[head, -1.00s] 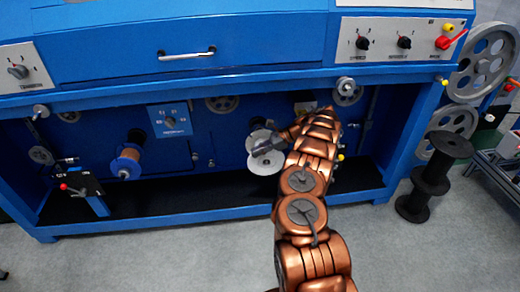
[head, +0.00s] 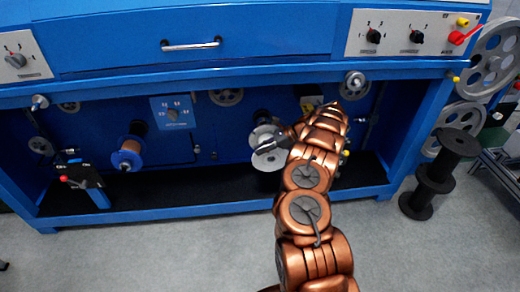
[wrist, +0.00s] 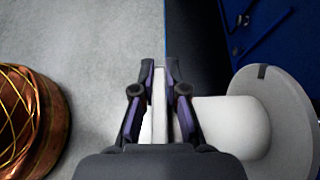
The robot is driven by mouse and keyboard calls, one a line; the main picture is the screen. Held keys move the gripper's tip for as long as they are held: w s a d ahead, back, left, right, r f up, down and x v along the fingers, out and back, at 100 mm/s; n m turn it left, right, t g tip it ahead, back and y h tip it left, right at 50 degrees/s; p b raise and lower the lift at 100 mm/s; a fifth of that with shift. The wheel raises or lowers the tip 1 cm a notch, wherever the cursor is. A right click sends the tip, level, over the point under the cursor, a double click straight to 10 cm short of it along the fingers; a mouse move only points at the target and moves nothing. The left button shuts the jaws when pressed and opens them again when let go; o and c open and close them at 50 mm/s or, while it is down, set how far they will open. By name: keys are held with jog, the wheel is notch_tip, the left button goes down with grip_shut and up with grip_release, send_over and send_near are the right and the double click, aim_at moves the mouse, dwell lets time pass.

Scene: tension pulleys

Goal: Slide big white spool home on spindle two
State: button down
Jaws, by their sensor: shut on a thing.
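The big white spool (head: 270,161) is in front of the blue machine's lower bay, right of its middle. My gripper (head: 280,143) comes from the right and is shut on the spool's near flange. In the wrist view, the fingers (wrist: 160,82) pinch that thin flange edge-on. The white barrel (wrist: 235,122) runs right from it to the far flange (wrist: 287,105). A dark round spindle part (head: 262,117) shows just behind the spool. Whether the spool is around the spindle, and any gap to its seat, I cannot tell.
A copper-wound spool with a blue flange (head: 127,158) is on the left. A grey pulley (head: 356,83) is above right of my gripper. A black spool stand (head: 432,172) is on the floor at right. The bay's dark floor (head: 215,182) is clear.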

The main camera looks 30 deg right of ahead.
jog(key=shift+s+f+p, duration=0.15)
jog(key=shift+s+p, duration=0.1)
jog(key=shift+p, duration=0.2)
jog(key=shift+w+d+r+m, duration=0.15)
jog(key=shift+d+r+m, duration=0.15)
jog(key=shift+d, duration=0.05)
dwell(0.5)
jog(key=c, duration=0.9)
grip_release()
jog(key=shift+w+r, duration=0.1)
jog(key=shift+r, duration=0.05)
